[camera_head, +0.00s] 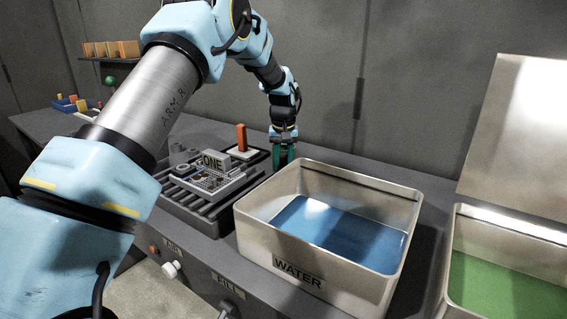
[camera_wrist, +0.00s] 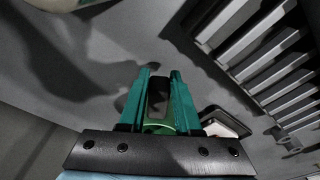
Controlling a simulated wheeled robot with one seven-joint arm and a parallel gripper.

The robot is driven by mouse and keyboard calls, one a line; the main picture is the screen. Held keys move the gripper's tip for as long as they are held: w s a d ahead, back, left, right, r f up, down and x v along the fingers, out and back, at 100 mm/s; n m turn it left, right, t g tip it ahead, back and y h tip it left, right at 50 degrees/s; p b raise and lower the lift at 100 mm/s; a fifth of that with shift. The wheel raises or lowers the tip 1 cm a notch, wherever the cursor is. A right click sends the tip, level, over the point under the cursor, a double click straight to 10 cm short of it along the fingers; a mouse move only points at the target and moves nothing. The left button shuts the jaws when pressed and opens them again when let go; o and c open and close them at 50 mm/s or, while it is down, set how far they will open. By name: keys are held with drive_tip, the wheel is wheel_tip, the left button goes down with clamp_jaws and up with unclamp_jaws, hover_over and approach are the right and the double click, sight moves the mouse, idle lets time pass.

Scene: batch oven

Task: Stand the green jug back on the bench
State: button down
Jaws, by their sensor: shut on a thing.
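My gripper (camera_head: 283,158) points down over the bench, just behind the water tank's far left corner. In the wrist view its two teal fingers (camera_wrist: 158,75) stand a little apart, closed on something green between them. This green piece (camera_wrist: 160,127) appears to be part of the green jug; most of it is hidden by the fingers and the palm. In the head view I cannot make out the jug apart from the teal fingers. The grey bench (camera_head: 437,205) runs along the wall. I cannot tell whether the jug touches it.
An open metal tank (camera_head: 262,252) labelled WATER holds blue liquid; a second tank (camera_head: 446,262) with green liquid and a raised lid (camera_head: 517,130) stands right. A slatted rack (camera_head: 200,212) with a ONE tray and an orange block (camera_head: 241,137) on a pad are left of my gripper.

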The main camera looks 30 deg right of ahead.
drive_tip(key=shift+f, duration=0.25)
drive_tip(key=c, duration=0.5)
unclamp_jaws()
drive_tip(key=r+b, duration=0.1)
drive_tip(key=r, duration=0.2)
drive_tip(key=s+r+b, duration=0.1)
drive_tip(key=r, duration=0.3)
drive_tip(key=r+b, duration=0.1)
drive_tip(key=r, duration=0.2)
drive_tip(key=shift+s+a+r, duration=0.15)
drive_tip(key=shift+a+r, duration=0.15)
drive_tip(key=shift+r, duration=0.1)
